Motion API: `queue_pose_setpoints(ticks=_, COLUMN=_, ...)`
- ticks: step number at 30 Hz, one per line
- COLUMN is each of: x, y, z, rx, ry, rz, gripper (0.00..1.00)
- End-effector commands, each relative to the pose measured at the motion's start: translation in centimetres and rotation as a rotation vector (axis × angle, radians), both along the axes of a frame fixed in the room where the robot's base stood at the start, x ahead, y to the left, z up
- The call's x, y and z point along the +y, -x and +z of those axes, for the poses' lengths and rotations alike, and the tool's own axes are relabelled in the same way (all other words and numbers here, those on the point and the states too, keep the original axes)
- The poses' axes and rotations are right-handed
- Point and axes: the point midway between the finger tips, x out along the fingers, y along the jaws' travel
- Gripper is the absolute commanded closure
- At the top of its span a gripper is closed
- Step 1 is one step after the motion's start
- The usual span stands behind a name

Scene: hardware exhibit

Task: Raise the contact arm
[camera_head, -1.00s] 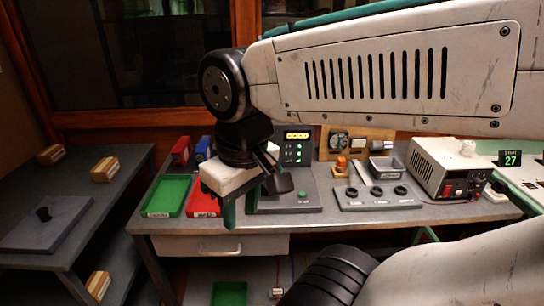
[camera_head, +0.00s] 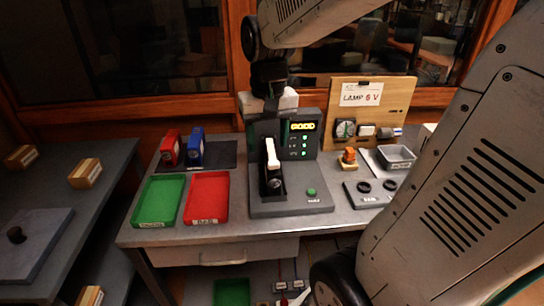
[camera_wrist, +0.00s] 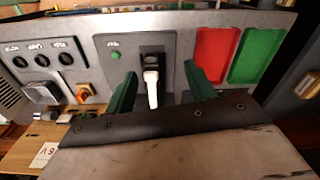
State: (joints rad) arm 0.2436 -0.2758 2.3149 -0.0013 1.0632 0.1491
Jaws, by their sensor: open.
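The contact arm (camera_head: 272,153) is a white lever with a black holder below it, on a grey tester (camera_head: 290,207) with a lit display and a green button. In the wrist view the white lever (camera_wrist: 151,88) lies between my two green fingers. My gripper (camera_wrist: 160,72) is open, with a visible gap on each side of the lever. In the head view my dark wrist and white gripper body hang in front of the tester's upright part, above the lever. The fingertips are hard to make out there.
A green tray (camera_head: 159,201) and a red tray (camera_head: 208,198) lie left of the tester. Red (camera_head: 170,147) and blue (camera_head: 195,147) blocks stand behind them. A lamp board (camera_head: 372,105), a grey bin (camera_head: 396,157) and a socket plate (camera_head: 368,193) are to the right.

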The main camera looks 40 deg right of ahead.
Motion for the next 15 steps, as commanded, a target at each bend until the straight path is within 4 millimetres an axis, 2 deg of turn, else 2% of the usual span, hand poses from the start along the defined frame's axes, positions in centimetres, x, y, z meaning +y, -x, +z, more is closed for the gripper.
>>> queue_pose_setpoints(ticks=1, x=-1.5, y=-1.5, z=-0.9, rx=0.015, ry=-0.005, rz=-0.046, gripper=0.45)
queue_pose_setpoints(ticks=3, x=-3.2, y=-3.1, z=-1.9, rx=0.023, ry=-0.008, rz=-0.098, gripper=0.45)
queue_pose_setpoints(ticks=6, x=-5.1, y=-4.7, z=-3.2, rx=0.032, ry=-0.012, rz=-0.154, gripper=0.45)
queue_pose_setpoints(ticks=10, x=-6.4, y=-5.8, z=-4.2, rx=0.037, ry=-0.014, rz=-0.194, gripper=0.45)
queue_pose_setpoints(ticks=15, x=-6.8, y=-6.0, z=-5.8, rx=0.04, ry=-0.015, rz=-0.204, gripper=0.45)
